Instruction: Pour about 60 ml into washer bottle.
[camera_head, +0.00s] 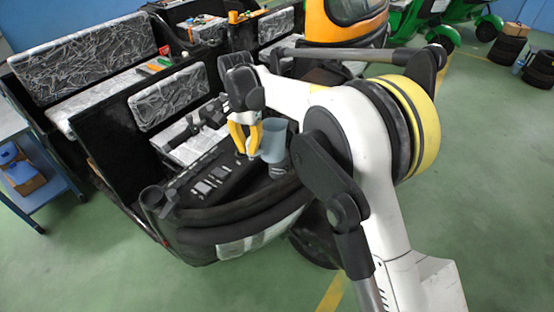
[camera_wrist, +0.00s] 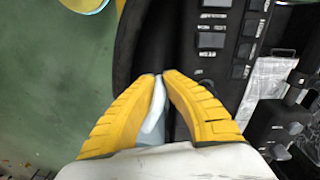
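My gripper (camera_head: 246,143) has yellow fingers and hangs over the dark front end of the vehicle. In the wrist view its fingertips (camera_wrist: 160,80) are closed on a thin pale blue-white piece (camera_wrist: 153,112). That piece looks like part of the blue-grey cup (camera_head: 273,140) beside the fingers in the head view. The cup looks about upright; its contents cannot be seen. A small greyish, translucent object (camera_head: 279,168) shows just under the cup. It may be the washer bottle; its opening cannot be made out, nor whether the cup touches it.
A black panel with several switches (camera_head: 212,178) lies left of the cup, bordered by a thick black curved rim (camera_head: 240,220). Plastic-wrapped seats (camera_head: 85,60) stand behind. A blue cart (camera_head: 35,180) is at left. Green floor is open at right.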

